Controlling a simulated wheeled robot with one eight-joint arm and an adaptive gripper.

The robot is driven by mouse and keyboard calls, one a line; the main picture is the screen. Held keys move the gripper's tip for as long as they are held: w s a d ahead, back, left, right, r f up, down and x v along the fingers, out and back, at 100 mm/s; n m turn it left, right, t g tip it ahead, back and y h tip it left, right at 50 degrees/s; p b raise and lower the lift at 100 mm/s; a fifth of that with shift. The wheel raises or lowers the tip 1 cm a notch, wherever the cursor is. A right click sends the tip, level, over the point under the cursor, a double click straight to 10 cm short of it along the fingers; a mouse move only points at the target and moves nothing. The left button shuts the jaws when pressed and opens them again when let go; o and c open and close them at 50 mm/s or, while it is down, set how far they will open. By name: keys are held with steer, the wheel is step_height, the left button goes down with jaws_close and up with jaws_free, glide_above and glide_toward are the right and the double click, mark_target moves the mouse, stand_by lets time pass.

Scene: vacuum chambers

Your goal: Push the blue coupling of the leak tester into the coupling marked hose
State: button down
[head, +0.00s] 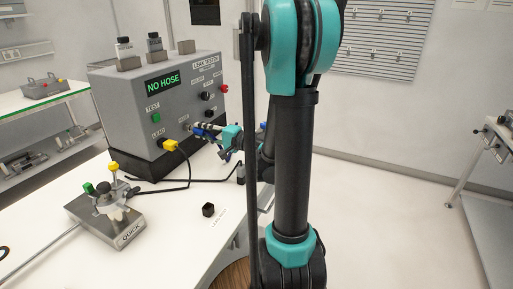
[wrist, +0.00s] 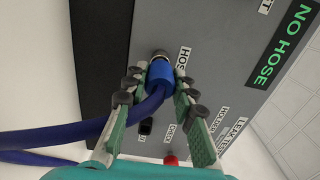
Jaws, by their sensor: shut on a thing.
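The grey leak tester (head: 135,105) stands on the white table; its green display reads NO HOSE. In the wrist view, my gripper (wrist: 160,78) is shut on the blue coupling (wrist: 159,74), with a finger on each side. The blue coupling is in line with the metal coupling marked hose (wrist: 159,54) and right at its mouth. I cannot tell how deep it sits. A blue hose (wrist: 152,103) trails from the blue coupling to the lower left. In the head view, my gripper (head: 208,132) is at the tester's front, partly hidden by my arm.
A yellow plug (head: 170,145) with a black cable sits in the tester's front. A red knob (wrist: 170,160) shows below the gripper in the wrist view.

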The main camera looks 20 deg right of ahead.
mark_target(205, 131)
steer(key=shift+x, duration=1)
stand_by(1.1)
steer(key=c, duration=1.2)
jaws_free()
steer(key=shift+o, duration=0.2)
steer(key=shift+v, duration=3.45)
